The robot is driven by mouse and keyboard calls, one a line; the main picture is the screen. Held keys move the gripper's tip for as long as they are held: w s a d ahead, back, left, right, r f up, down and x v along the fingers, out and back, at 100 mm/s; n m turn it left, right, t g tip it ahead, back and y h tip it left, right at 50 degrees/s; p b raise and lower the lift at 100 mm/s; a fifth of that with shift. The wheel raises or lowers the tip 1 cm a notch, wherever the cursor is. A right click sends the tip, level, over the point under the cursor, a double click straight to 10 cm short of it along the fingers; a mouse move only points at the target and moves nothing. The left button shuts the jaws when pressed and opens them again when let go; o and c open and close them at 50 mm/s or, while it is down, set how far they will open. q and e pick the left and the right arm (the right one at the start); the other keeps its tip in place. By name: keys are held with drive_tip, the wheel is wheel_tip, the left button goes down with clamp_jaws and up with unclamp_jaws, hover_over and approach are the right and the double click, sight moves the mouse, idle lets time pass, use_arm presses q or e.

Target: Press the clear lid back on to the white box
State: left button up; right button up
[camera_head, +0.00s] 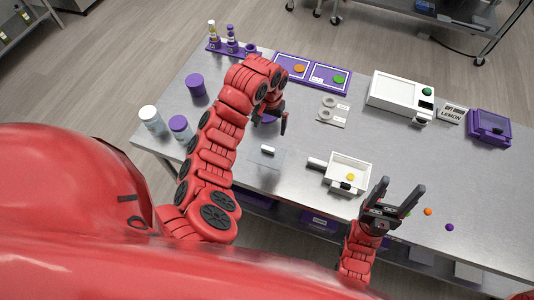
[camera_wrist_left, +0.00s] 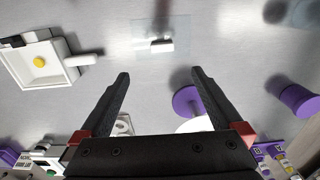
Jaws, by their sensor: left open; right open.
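The clear lid (camera_head: 258,160) is a thin see-through sheet with a white grip block (camera_head: 268,150), lying flat on the table left of the white box. It also shows at the top of the left wrist view (camera_wrist_left: 143,48). The open white box (camera_head: 366,170) has a handle on its left side and holds a yellow gummy (camera_head: 351,177) and a small black piece. My left gripper (camera_head: 277,112) is open and empty, above the table beyond the lid. My right gripper (camera_head: 401,190) is open and empty, near the front edge, right of the box.
A purple stand (camera_wrist_left: 189,101) is near my left gripper. Orange (camera_head: 428,212) and purple (camera_head: 449,227) gummies lie right of my right gripper. A white machine (camera_head: 395,95), a LEMON sign (camera_head: 452,113) and a purple device (camera_head: 489,128) stand behind. Jars (camera_head: 152,120) stand at left.

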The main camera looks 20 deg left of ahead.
use_arm(q)
drive_tip(key=b, duration=0.5)
hover_over(268, 147)
drive_tip(key=f, duration=0.9)
drive_tip(key=shift+s+d+f, duration=0.1)
drive_tip(key=shift+s+d, duration=0.05)
drive_tip(key=shift+d, duration=0.15)
drive_tip(key=shift+a+f, duration=0.1)
drive_tip(key=shift+f, duration=0.25)
drive_tip(key=shift+f+b, duration=0.4)
drive_tip(key=shift+f, duration=0.2)
drive_tip(key=shift+s+p, duration=0.1)
drive_tip(key=shift+p, duration=0.65)
wheel_tip(268, 147, down, 2)
drive_tip(key=shift+a+f+p, duration=0.15)
drive_tip(key=shift+f+p, duration=0.05)
drive_tip(key=shift+p, duration=0.25)
drive_tip(key=shift+f, duration=0.45)
drive_tip(key=c, duration=1.5)
